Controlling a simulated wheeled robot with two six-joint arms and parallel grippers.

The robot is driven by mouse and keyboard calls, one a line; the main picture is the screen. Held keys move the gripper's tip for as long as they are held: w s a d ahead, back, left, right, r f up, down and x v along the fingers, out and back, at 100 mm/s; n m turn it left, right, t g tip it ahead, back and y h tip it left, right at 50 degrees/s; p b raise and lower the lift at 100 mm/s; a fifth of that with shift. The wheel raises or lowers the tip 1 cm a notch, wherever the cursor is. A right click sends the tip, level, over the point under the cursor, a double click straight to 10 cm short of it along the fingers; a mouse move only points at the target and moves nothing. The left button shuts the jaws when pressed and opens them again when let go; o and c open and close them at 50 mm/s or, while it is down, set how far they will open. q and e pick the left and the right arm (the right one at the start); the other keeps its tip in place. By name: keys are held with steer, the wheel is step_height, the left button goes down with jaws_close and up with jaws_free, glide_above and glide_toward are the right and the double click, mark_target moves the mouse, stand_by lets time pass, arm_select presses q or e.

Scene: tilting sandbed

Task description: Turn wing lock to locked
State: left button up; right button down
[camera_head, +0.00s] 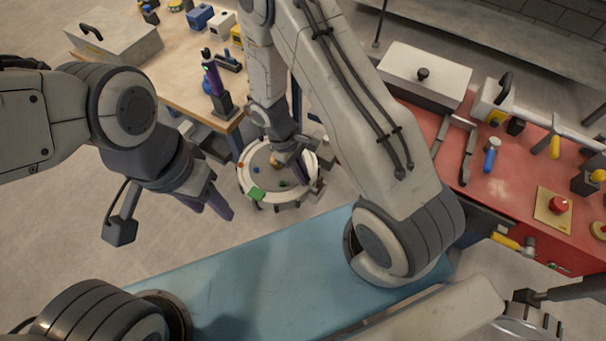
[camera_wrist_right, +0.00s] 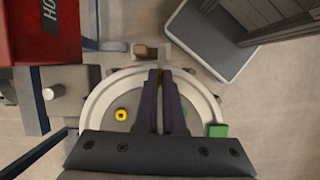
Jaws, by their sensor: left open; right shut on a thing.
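The round sandbed (camera_head: 243,181) has a pale rim and stands low between the tables. Its rim (camera_wrist_right: 98,108) also shows in the right wrist view. My right gripper (camera_wrist_right: 161,78) reaches over the bed, its dark fingers close together near the far rim. It is shut on a small yellowish piece that seems to be the wing lock, mostly hidden between the fingertips, so its angle cannot be told. In the head view the right gripper (camera_head: 301,166) is partly covered by its arm. My left gripper (camera_head: 211,207) is open and empty, left of the bed.
A green block (camera_head: 256,193) is at the bed's rim. A yellow ring (camera_wrist_right: 120,114) lies on the bed. A wooden table (camera_head: 185,82) stands behind left, a red bench (camera_head: 515,190) right. A blue surface (camera_head: 270,285) is in front. Open floor lies left of the bed.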

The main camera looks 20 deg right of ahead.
steer(key=shift+n, duration=0.6)
steer(key=c, duration=1)
jaws_free()
steer(key=v, duration=0.5)
steer(key=b+v, duration=0.1)
steer(key=v, duration=0.4)
steer(key=shift+a+r, duration=0.2)
steer(key=shift+a, duration=0.1)
steer(key=s+a+r+t+y, duration=0.1)
steer(key=s+a+r, duration=0.1)
steer(key=s+r, duration=0.3)
steer(key=s+a+r+t+y, duration=0.1)
steer(key=s+a+r, duration=0.2)
steer(key=s+r, duration=0.2)
steer(key=s+a+r+t+y, duration=0.1)
steer(key=s+a+r, duration=0.2)
steer(key=s+r, duration=0.2)
steer(key=shift+s+a+r+t, duration=0.2)
steer(key=shift+s+r+t, duration=0.15)
steer(key=shift+s, duration=0.4)
